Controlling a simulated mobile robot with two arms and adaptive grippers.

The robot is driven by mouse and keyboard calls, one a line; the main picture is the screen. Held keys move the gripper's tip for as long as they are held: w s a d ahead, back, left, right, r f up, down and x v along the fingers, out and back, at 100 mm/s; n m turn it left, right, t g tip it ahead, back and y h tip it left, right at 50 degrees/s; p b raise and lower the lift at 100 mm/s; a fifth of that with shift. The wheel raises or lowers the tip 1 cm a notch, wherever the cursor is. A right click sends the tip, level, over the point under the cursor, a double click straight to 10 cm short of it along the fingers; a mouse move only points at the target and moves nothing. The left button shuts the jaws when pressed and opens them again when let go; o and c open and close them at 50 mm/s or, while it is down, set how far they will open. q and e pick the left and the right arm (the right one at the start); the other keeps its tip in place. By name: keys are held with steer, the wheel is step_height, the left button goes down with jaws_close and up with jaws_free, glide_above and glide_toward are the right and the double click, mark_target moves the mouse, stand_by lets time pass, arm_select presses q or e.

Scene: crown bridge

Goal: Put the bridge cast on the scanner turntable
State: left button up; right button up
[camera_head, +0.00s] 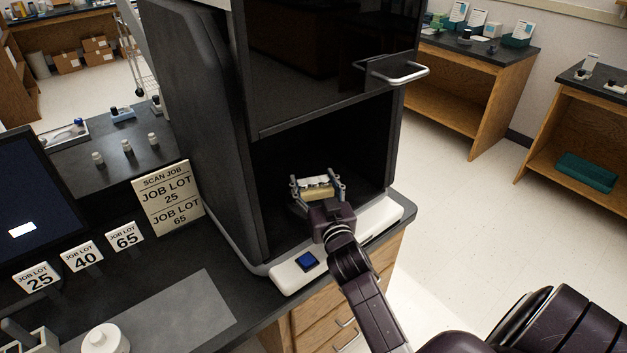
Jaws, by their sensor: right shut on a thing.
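The bridge cast (317,191) is a small cream block with a whitish top. It is inside the lower opening of the dark scanner (197,120). My right gripper (318,187) reaches into this opening from the front and is shut on the cast, with one finger on each side. The turntable is mostly hidden behind the gripper and cast; a dark rounded edge shows beside them. I cannot tell whether the cast touches it. My left gripper is not in view.
The scanner door with its handle (398,75) is raised above the opening. A blue button (307,261) sits on the white front ledge. A scan job sign (168,197) and job lot cards 25 (37,279), 40 (82,257) and 65 (125,234) stand to the left.

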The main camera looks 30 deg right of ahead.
steer(key=o, duration=1.6)
steer(key=shift+r+p, duration=0.3)
steer(key=shift+r, duration=0.1)
steer(key=shift+s+r, duration=0.2)
steer(key=b+v, duration=0.1)
steer(key=v, duration=1)
steer(key=shift+s+a, duration=0.15)
steer(key=shift+s, duration=0.15)
steer(key=shift+r, duration=0.15)
